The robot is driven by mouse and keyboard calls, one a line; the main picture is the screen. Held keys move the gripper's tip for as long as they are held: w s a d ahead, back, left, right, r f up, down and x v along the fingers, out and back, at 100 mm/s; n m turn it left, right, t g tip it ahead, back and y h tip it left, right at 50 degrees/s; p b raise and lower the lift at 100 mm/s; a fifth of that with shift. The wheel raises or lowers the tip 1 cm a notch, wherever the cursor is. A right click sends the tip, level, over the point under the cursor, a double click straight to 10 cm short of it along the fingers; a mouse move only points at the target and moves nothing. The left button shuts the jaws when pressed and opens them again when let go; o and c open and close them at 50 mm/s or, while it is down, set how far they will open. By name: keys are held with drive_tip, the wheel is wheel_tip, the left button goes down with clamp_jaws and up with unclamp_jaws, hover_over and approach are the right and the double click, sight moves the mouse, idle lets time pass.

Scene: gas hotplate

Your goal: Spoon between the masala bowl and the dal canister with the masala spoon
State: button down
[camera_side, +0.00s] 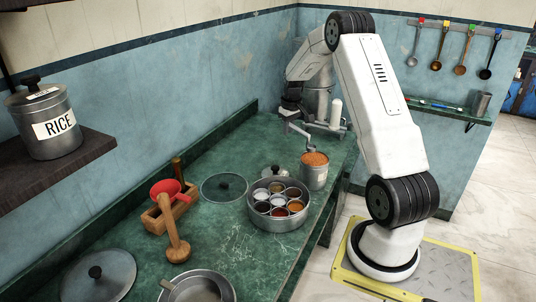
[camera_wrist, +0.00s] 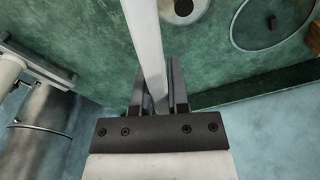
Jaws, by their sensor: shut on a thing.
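My gripper (camera_wrist: 160,92) is shut on the pale, flat handle of the masala spoon (camera_wrist: 147,35) in the wrist view. In the side view my gripper (camera_side: 291,108) is above the counter, and the spoon (camera_side: 300,130) hangs from it. Its lower end appears just above or at the mouth of the dal canister, but I cannot tell whether it is inside. The dal canister (camera_side: 314,177) is steel, open and full of orange contents. The masala bowl (camera_side: 278,223) is a round steel box left of and nearer than it, with several small cups of coloured spices. The spoon's bowl is not clear.
A small steel lid (camera_side: 275,172) lies behind the masala bowl, with a glass lid (camera_side: 224,187) to its left. A pan (camera_side: 197,287) and a large lid (camera_side: 97,274) are in front.

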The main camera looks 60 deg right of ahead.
drive_tip(key=shift+s+d+r, duration=0.1)
drive_tip(key=shift+s+d, duration=0.2)
drive_tip(key=shift+d, duration=0.55)
drive_tip(key=shift+s+d, duration=0.25)
drive_tip(key=shift+d, duration=0.55)
drive_tip(key=shift+s, duration=0.1)
drive_tip(key=shift+s+a+f+t+h, duration=0.15)
drive_tip(key=shift+f+t, duration=0.2)
drive_tip(key=shift+f, duration=0.55)
drive_tip(key=shift+s+f+t+h, duration=0.1)
drive_tip(key=shift+f+t+h, duration=0.15)
drive_tip(key=shift+f, duration=0.7)
drive_tip(key=shift+s+a+f+t+h, duration=0.1)
drive_tip(key=shift+f+t, duration=0.3)
drive_tip(key=shift+f, duration=0.5)
drive_tip(key=shift+w+d+f+g, duration=0.1)
drive_tip(key=shift+w+f+g, duration=0.1)
drive_tip(key=shift+g, duration=0.1)
drive_tip(key=shift+w+d+r+g+y, duration=0.15)
drive_tip(key=shift+r+g+y, duration=0.2)
drive_tip(key=shift+r, duration=0.6)
drive_tip(key=shift+w+r+g+y, duration=0.15)
drive_tip(key=shift+r+g, duration=0.3)
drive_tip(key=shift+r, duration=0.5)
drive_tip(key=shift+w+d+r+g+y, duration=0.15)
drive_tip(key=shift+r+g, duration=0.25)
drive_tip(key=shift+r, duration=0.55)
